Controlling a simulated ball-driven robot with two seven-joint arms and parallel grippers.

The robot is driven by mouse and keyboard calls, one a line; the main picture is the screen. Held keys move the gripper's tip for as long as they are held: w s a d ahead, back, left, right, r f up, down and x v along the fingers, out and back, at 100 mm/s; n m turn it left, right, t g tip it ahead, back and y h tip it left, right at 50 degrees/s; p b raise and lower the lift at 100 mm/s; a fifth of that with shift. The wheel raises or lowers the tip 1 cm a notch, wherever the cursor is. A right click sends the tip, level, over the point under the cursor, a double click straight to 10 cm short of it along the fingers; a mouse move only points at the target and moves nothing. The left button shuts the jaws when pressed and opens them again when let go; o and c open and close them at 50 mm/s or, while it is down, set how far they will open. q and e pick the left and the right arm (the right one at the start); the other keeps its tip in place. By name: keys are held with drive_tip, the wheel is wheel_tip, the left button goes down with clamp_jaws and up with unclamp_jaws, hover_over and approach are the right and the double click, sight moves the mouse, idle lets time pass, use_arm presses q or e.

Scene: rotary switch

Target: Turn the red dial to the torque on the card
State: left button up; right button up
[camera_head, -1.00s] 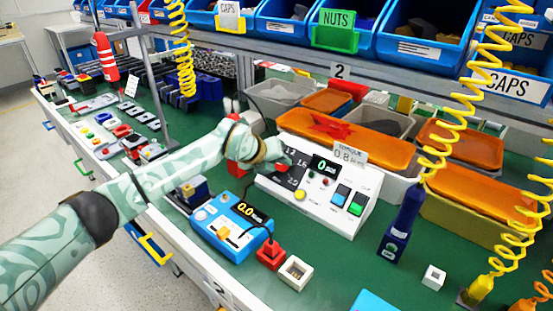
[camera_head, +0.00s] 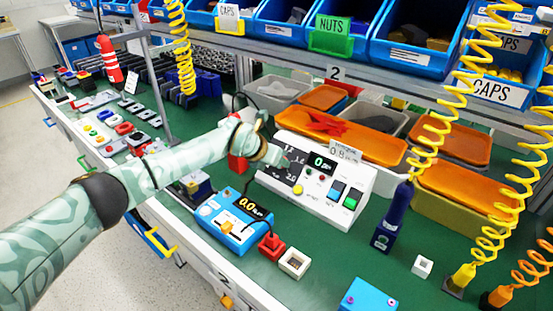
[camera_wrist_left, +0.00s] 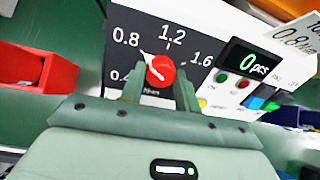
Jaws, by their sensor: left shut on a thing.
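The white torque unit (camera_head: 325,200) stands on the green bench with a black scale panel on its sloped front. In the left wrist view the red dial (camera_wrist_left: 160,72) sits on that panel, its white pointer aimed up and left toward the 0.8 mark. The card (camera_head: 345,151) on top of the unit reads 0.8; it also shows in the left wrist view (camera_wrist_left: 297,38). My left gripper (camera_wrist_left: 159,92) is shut on the dial, one finger on each side. In the head view my left gripper (camera_head: 272,155) covers the dial. My right gripper is out of view.
The unit's display (camera_head: 321,163) reads 0 pcs. A blue meter (camera_head: 232,218) reading 0.0 stands in front of the unit, with a red block (camera_head: 271,246) and a white square block (camera_head: 294,262) nearby. Orange-lidded bins are behind.

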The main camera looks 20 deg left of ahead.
use_arm(q)
drive_tip(key=shift+f, duration=0.1)
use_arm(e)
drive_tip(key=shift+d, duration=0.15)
use_arm(q)
drive_tip(key=o, duration=1)
drive_tip(key=shift+s+a+r, duration=0.1)
drive_tip(key=shift+s+r, duration=0.1)
drive_tip(key=shift+r, duration=0.15)
drive_tip(key=p+v, duration=0.6)
drive_tip(key=v, duration=0.9)
drive_tip(key=shift+s+a+r+p, duration=0.1)
drive_tip(key=shift+s+r+p, duration=0.1)
drive_tip(key=shift+p, duration=0.1)
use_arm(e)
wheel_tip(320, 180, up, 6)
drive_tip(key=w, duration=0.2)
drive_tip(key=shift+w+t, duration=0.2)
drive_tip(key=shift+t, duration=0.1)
use_arm(q)
drive_tip(key=shift+s+f, duration=0.1)
drive_tip(key=shift+f, duration=0.05)
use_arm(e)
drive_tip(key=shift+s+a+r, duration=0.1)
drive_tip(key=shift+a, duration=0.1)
